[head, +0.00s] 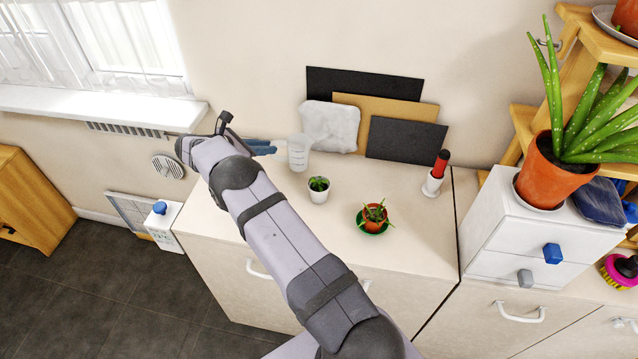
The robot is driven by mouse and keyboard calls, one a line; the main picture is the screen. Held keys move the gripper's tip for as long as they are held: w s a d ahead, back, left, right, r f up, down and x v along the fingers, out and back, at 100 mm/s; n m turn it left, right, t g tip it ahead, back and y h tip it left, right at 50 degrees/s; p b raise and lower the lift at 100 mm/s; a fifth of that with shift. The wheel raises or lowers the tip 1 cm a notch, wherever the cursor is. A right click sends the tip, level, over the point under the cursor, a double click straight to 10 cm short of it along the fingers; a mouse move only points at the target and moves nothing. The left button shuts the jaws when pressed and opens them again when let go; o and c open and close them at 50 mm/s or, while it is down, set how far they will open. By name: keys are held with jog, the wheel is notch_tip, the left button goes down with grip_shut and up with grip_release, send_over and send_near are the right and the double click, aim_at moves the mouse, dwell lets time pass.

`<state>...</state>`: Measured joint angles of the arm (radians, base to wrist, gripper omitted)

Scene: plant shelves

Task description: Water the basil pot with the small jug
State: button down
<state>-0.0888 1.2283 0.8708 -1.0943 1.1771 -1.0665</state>
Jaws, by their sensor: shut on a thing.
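The small jug (299,152) is a translucent measuring cup, upright at the back left of the pale cabinet top. My gripper (272,147) reaches it from the left with bluish fingers and is shut on its left side. The handle and exact grip are too small to see. I cannot tell whether the jug's base touches the cabinet top. A small white pot with a green plant (318,190) stands in front of the jug. A terracotta pot with a reddish-green plant (374,215) stands on a green saucer further right. I cannot tell surely which plant is basil.
Dark and tan boards (405,140) and a crumpled pale bag (331,125) lean on the wall behind. A red-handled tool stands in a white holder (433,184). A white drawer unit (520,240) bears a large aloe pot (555,172). The front right cabinet top is clear.

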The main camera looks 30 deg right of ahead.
jog(key=shift+r, duration=0.15)
notch_tip(320, 180, up, 6)
jog(key=p, duration=0.3)
dwell(1.7)
